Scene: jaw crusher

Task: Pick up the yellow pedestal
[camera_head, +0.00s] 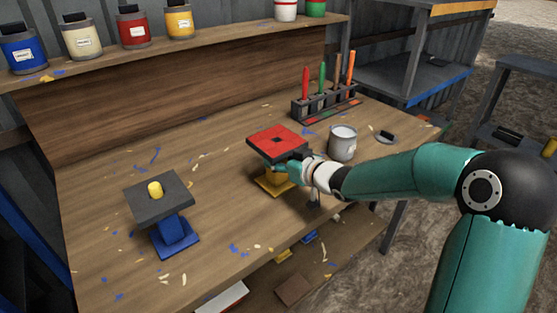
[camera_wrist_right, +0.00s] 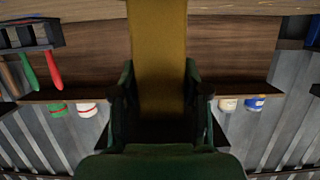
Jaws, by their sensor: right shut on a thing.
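The yellow pedestal (camera_head: 272,187) has a yellow base and a dark top plate with a red surface and a small black square in its middle. It stands upright at the middle of the workbench; whether its base touches the wood is hard to tell. My right gripper (camera_head: 287,168) comes from the right and is shut on its column below the top plate. The right wrist view, upside down, shows the yellow column (camera_wrist_right: 158,50) between the two fingers (camera_wrist_right: 159,88). The column's middle is partly hidden in the head view. My left gripper is out of view.
A light cup (camera_head: 343,143) is close behind my right arm. A rack (camera_head: 325,105) of coloured tools stands behind. Jars line the shelf (camera_head: 215,39). The bench between the pedestals is clear.

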